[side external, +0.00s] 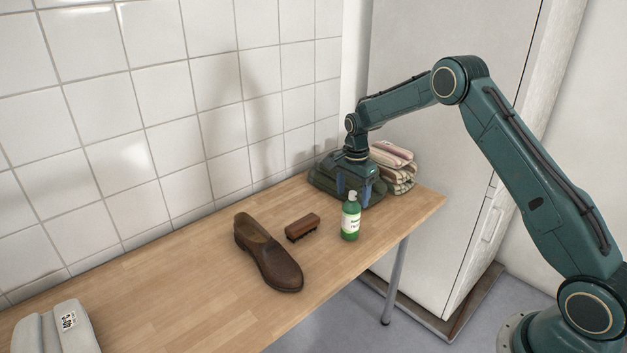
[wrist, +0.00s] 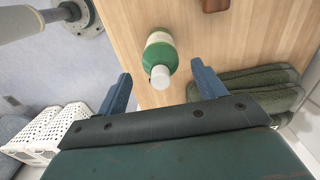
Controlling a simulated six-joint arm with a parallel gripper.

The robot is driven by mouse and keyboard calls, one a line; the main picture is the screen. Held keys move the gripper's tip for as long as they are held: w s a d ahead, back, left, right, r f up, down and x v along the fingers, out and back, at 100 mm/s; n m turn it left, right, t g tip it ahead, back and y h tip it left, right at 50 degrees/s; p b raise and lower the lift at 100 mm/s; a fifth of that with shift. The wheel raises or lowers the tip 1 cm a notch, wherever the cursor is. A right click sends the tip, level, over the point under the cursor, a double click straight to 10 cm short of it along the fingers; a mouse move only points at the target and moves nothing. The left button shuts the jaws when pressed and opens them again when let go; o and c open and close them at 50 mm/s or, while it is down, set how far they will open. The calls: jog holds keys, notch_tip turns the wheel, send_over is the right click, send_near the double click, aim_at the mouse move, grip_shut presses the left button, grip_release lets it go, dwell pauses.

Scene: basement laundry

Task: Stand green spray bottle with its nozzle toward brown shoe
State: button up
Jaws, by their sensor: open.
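The green spray bottle (side external: 351,218) stands upright on the wooden table, with a white label and a white top. In the wrist view the bottle (wrist: 160,50) shows from above, its white top (wrist: 160,76) toward the gap between my fingers. I cannot tell which way its nozzle points. The brown shoe (side external: 268,254) lies on the table to the left of the bottle in the side view. My gripper (side external: 360,190) is open and empty, just behind the bottle in the side view. Its fingers also show in the wrist view (wrist: 162,88), apart and not around the bottle.
A brown brush (side external: 302,228) lies between shoe and bottle; its end shows in the wrist view (wrist: 214,4). Green folded cloth (side external: 326,178) and striped folded towels (side external: 394,166) lie at the far end. The tiled wall (side external: 170,90) borders the table (side external: 190,275).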

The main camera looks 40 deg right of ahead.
notch_tip(320, 180, up, 9)
jog(key=shift+r, duration=0.25)
jog(key=shift+a, duration=0.1)
dwell(0.6)
